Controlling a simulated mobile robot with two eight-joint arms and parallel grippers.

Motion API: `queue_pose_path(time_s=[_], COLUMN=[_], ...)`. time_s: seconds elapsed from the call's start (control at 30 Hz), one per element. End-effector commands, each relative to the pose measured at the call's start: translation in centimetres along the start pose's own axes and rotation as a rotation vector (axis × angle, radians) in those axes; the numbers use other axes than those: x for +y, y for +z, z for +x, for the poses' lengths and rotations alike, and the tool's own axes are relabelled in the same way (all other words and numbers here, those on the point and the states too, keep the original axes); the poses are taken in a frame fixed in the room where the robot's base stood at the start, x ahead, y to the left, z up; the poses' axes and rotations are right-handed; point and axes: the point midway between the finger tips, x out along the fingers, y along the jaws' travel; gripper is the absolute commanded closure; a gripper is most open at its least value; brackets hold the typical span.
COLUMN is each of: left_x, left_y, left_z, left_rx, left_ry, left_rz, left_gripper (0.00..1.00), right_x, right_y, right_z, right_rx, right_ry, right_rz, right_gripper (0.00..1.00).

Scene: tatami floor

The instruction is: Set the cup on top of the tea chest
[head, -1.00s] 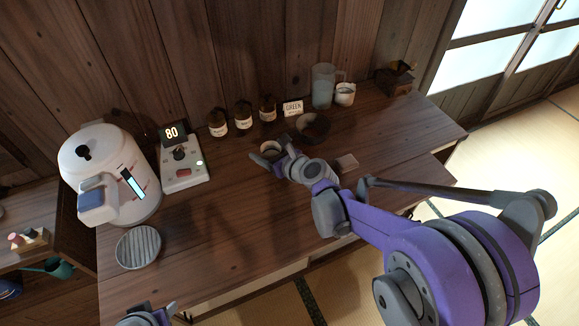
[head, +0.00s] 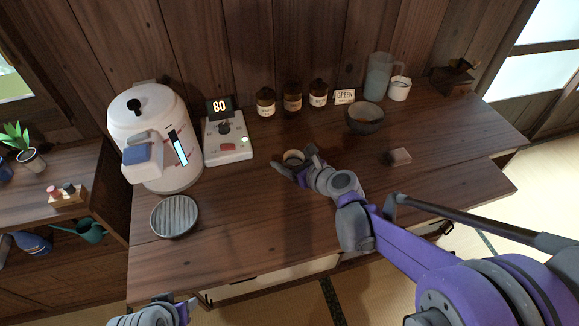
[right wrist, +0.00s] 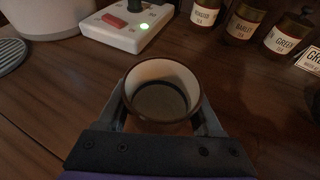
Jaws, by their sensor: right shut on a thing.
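The cup (head: 293,157) is small and round with a pale inside and a dark rim. My right gripper (head: 295,165) is shut on it, with a finger on either side. It also shows in the right wrist view (right wrist: 162,92), upright, its inside dark toward the bottom. It is over the brown wooden worktop (head: 250,215); I cannot tell whether it touches the wood. The worktop seems to be the top of the tea chest; no other chest is clear. My left gripper (head: 165,312) shows only partly at the bottom edge, and its jaws are unclear.
A white kettle (head: 150,120), a control box (head: 227,140) reading 80 and a round slatted tray (head: 174,216) are at left. Brown jars (head: 292,100), a dark bowl (head: 365,118), a jug (head: 378,75) and a grinder (head: 455,77) stand behind. The front middle is bare.

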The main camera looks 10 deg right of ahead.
Motion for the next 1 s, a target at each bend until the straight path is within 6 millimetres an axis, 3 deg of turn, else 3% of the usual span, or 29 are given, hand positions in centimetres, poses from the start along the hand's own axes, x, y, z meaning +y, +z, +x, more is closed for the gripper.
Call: queue_pose_path(time_s=[0.17, 0.53, 0.57, 0.6, 0.73, 1.0], left_x=[0.0, 0.0, 0.0, 0.0, 0.0, 0.0], left_y=[0.3, 0.5, 0.5, 0.5, 0.4, 0.4], left_z=[0.7, 1.0, 1.0, 0.9, 0.9, 0.9], left_rx=[-0.003, -0.004, -0.004, -0.003, -0.003, -0.003], left_ry=[0.000, 0.000, 0.000, 0.000, 0.000, 0.000], left_rz=[0.000, 0.000, 0.000, 0.000, 0.000, 0.000], left_gripper=[0.50, 0.50, 0.50, 0.50, 0.50, 0.50], right_x=[0.0, 0.0, 0.0, 0.0, 0.0, 0.0], right_y=[-2.5, -2.9, -2.9, -2.8, -2.8, -2.7], right_z=[1.1, 1.2, 1.2, 1.2, 1.2, 1.1], right_rx=[0.000, 0.000, 0.000, 0.000, 0.000, 0.000], right_ry=[0.000, 0.000, 0.000, 0.000, 0.000, 0.000], right_rz=[0.001, 0.001, 0.001, 0.000, 0.000, 0.000], right_gripper=[0.94, 0.94, 0.31, 0.23, 0.02, 0.02])
